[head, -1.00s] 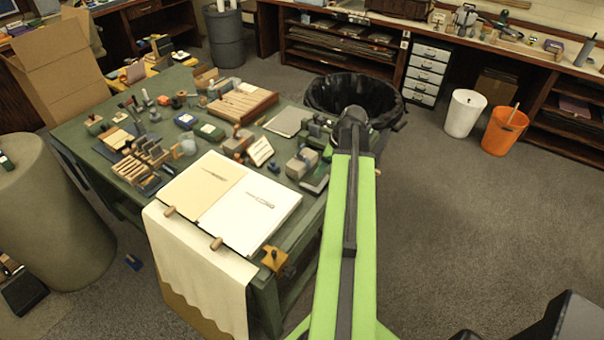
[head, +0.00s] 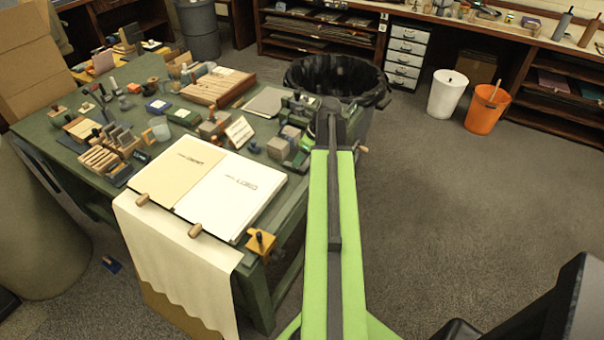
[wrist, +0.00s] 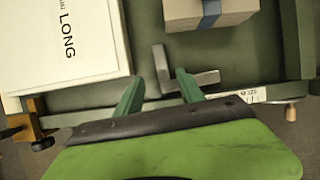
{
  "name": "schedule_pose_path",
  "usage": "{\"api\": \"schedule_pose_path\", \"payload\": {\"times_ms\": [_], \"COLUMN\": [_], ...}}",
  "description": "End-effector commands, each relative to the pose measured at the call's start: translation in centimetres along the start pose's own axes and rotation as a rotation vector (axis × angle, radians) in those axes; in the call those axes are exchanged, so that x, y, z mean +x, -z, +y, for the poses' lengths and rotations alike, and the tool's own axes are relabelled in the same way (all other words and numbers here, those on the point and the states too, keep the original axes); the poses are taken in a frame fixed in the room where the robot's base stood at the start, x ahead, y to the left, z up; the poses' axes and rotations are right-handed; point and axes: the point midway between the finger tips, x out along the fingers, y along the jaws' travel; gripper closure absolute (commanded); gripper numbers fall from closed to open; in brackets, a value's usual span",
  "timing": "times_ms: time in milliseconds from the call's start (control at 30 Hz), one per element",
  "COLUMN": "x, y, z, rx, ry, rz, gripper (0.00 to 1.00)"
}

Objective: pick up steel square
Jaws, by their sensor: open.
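In the wrist view, the steel square (wrist: 161,68) is a grey L-shaped metal piece lying on the green table near its edge. One leg runs up the picture and the other runs right. My gripper (wrist: 159,78) is open, its two green fingers pointing at the square. The square's corner area shows between the fingertips, and the right fingertip overlaps the right-hand leg in the picture. I cannot tell whether they touch. Nothing is held. In the head view, I cannot make out the square, and my arm covers part of that table edge.
A white sheet (wrist: 85,45) marked LONG lies left of the square. A pale block with a blue band (wrist: 211,12) is just beyond it. A yellow clamp (head: 260,243) sits at the table corner. A black-lined bin (head: 335,78) stands behind the table. Floor at right is open.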

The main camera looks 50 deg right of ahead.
Motion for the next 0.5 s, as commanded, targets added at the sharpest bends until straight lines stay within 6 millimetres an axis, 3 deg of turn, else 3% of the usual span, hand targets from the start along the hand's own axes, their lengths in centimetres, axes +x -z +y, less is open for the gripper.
{"api": "schedule_pose_path", "payload": {"times_ms": [167, 500], "x": [0.5, 5.5], "y": [0.0, -0.1], "z": [-0.1, -0.4], "rx": [0.000, -0.001], "ry": [0.000, 0.000], "rz": [0.000, 0.000], "gripper": [0.55, 0.55]}}
